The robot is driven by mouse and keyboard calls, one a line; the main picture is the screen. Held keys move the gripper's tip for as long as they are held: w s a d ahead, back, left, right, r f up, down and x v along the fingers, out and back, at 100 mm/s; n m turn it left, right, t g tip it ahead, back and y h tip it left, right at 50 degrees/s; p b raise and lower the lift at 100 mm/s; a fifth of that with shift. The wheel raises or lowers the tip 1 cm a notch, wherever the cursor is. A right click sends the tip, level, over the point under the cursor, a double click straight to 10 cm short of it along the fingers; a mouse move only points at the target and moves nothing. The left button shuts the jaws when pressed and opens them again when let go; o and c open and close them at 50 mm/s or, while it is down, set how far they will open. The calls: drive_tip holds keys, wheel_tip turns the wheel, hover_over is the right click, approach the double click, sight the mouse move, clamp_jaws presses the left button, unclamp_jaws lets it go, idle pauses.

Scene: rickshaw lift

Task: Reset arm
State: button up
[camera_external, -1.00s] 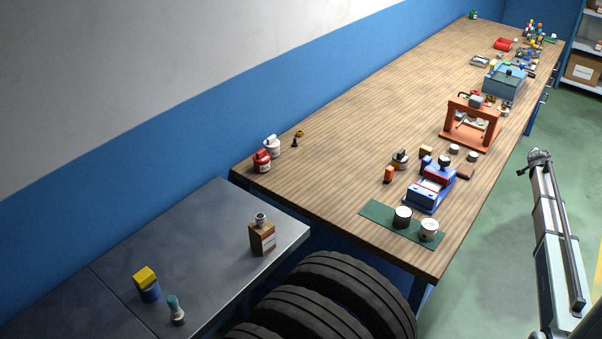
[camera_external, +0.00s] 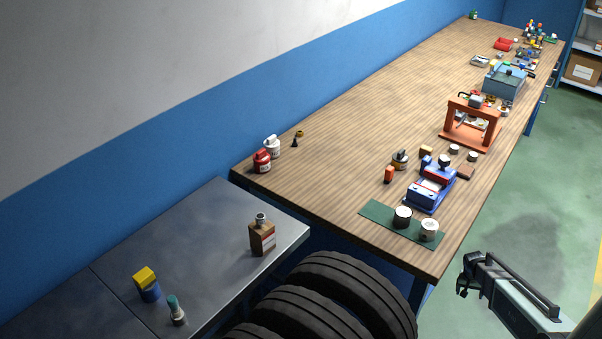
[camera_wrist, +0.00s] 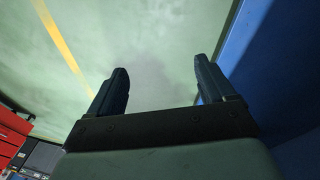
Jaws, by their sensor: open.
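My gripper (camera_external: 463,274) is at the lower right in the external view, off the near right corner of the wooden workbench (camera_external: 340,125) and over the green floor. In the wrist view my gripper (camera_wrist: 160,82) shows two dark fingers spread apart with nothing between them. My arm reaches in from the bottom right edge and touches no object that I can see.
The workbench carries a green mat (camera_external: 376,211) with two cans, a blue device (camera_external: 430,187) and an orange frame (camera_external: 472,122). Tires (camera_external: 345,285) stand beside a grey metal table (camera_external: 205,245). In the wrist view a blue surface (camera_wrist: 285,75) lies close on the right.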

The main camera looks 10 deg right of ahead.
drive_tip(key=s+a+f+n+g+y, duration=0.1)
drive_tip(key=s+a, duration=0.4)
drive_tip(key=s, duration=0.6)
drive_tip(key=s+a+f+n+g+y, duration=0.1)
drive_tip(key=s+a+n+g, duration=0.2)
drive_tip(key=s, duration=0.8)
drive_tip(key=s+a+f+n+g, duration=0.1)
drive_tip(key=s+a+n+g, duration=0.1)
drive_tip(key=s+a, duration=0.6)
drive_tip(key=s, duration=0.3)
drive_tip(key=shift+f+g+y, duration=0.15)
drive_tip(key=shift+g+y, duration=0.25)
